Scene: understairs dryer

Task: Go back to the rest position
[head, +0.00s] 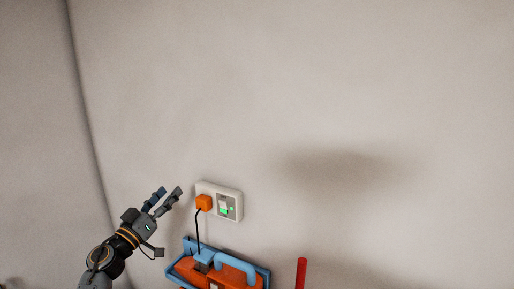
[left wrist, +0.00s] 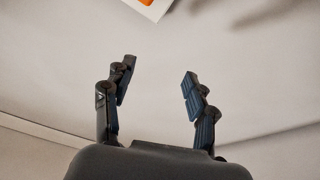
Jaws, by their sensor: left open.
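My left gripper (head: 169,201) is raised in front of the wall, to the left of a white wall socket (head: 234,193). In the left wrist view my left gripper (left wrist: 155,85) is open, with nothing between its fingers. An orange plug (head: 204,203) sits in the left part of the socket, and a black cord hangs down from it. A green light shows on the switch (head: 225,207) at the socket's right side. In the left wrist view a corner of the socket (left wrist: 152,10) with some orange shows at the top edge, apart from the fingers. My right gripper is not in view.
Below the socket is a blue holder (head: 263,270) with an orange box (head: 187,268) and a light blue handle (head: 238,264). A red upright rod (head: 301,273) stands to its right. The wall (head: 380,80) above and to the right is bare.

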